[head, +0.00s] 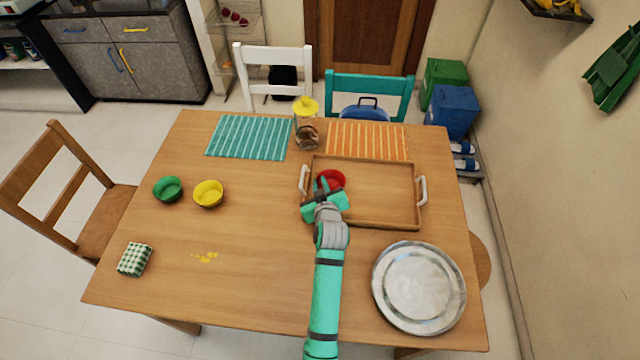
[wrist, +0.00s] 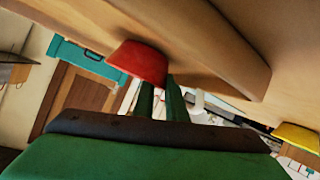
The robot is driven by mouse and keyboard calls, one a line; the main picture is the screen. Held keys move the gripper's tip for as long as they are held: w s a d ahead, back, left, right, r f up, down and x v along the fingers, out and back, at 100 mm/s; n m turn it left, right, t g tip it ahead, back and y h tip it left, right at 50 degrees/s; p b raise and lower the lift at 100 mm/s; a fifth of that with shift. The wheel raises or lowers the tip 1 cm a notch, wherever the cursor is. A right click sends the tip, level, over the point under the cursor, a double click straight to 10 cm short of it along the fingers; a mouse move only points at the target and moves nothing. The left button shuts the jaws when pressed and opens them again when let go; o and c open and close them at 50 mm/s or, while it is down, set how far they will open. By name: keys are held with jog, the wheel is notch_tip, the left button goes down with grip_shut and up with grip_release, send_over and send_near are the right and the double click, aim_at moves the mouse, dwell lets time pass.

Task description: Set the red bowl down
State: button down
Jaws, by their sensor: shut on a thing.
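The red bowl (head: 333,178) is over the left part of the wooden tray (head: 378,224), near its left handle. My gripper (head: 325,187) is shut on the near left side of the bowl's rim. In the wrist view, which is turned over, the red bowl (wrist: 137,62) shows beyond the two green fingers of my gripper (wrist: 162,95). Its base is close to a wooden surface; I cannot tell whether it touches. The gripper hides part of the bowl in the head view.
Green bowl (head: 168,188) and yellow bowl (head: 208,193) stand left on the table. A jar with yellow lid (head: 306,108) stands behind the tray, between teal (head: 250,137) and orange (head: 367,140) mats. A metal plate (head: 418,287) lies front right. The tray's right part is empty.

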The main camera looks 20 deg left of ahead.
jog(key=c, duration=1.8)
grip_release()
jog(key=shift+o, duration=0.2)
